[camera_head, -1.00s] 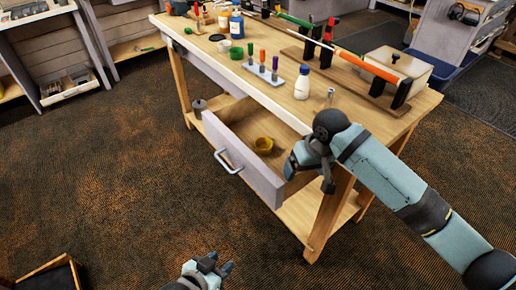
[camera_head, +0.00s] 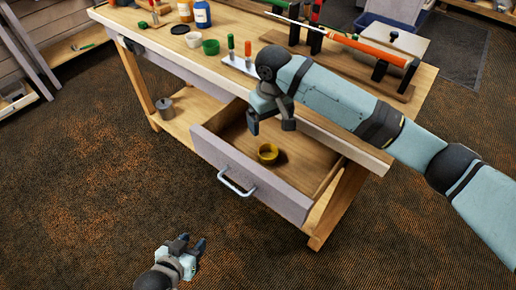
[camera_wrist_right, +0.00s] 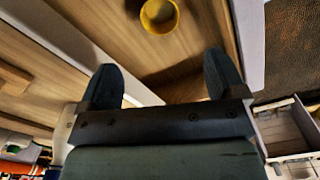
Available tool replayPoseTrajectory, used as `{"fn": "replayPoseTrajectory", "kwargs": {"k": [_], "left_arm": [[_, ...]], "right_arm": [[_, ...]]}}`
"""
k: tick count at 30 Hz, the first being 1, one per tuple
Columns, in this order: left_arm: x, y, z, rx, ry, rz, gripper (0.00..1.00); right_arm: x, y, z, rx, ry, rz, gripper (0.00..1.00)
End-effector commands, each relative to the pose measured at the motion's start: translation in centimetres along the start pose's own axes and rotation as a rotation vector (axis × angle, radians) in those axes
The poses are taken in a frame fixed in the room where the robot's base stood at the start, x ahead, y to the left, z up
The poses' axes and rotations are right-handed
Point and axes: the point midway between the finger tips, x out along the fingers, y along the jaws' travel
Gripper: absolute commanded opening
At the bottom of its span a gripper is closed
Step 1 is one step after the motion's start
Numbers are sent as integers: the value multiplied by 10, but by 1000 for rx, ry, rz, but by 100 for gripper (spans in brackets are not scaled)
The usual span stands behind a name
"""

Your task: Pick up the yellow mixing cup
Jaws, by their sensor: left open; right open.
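The yellow mixing cup (camera_head: 267,153) stands in the open drawer (camera_head: 240,174) of the workbench. It also shows near the top of the right wrist view (camera_wrist_right: 159,15), beyond the fingertips. My right gripper (camera_head: 270,127) is open and empty, above the drawer's back part and a little beyond the cup in the head view. In the right wrist view its two fingers (camera_wrist_right: 164,75) are spread apart with nothing between them. My left gripper (camera_head: 190,243) is open and empty, low over the carpet in front of the bench.
The benchtop (camera_head: 170,50) carries a green cup (camera_head: 211,47), a white cup (camera_head: 194,40), bottles and a marker holder. An orange-gripped golf club (camera_head: 365,48) rests on black supports. A grey canister (camera_head: 165,106) stands on the lower shelf. The drawer walls surround the yellow cup.

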Motion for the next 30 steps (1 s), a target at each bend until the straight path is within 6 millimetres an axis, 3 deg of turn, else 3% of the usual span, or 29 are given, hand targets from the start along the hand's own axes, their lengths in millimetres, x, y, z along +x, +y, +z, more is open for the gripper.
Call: {"fn": "replayPoseTrajectory", "kwargs": {"k": [12,20,30], "left_arm": [[3,4,6,-3,3,3,43],[3,0,6,11,5,3,43],[5,-2,8,22,11,1,43]], "right_arm": [[69,0,0,2,-2,1,89],[90,0,-1,1,-2,1,89],[134,1,-5,1,-1,2,89]]}}
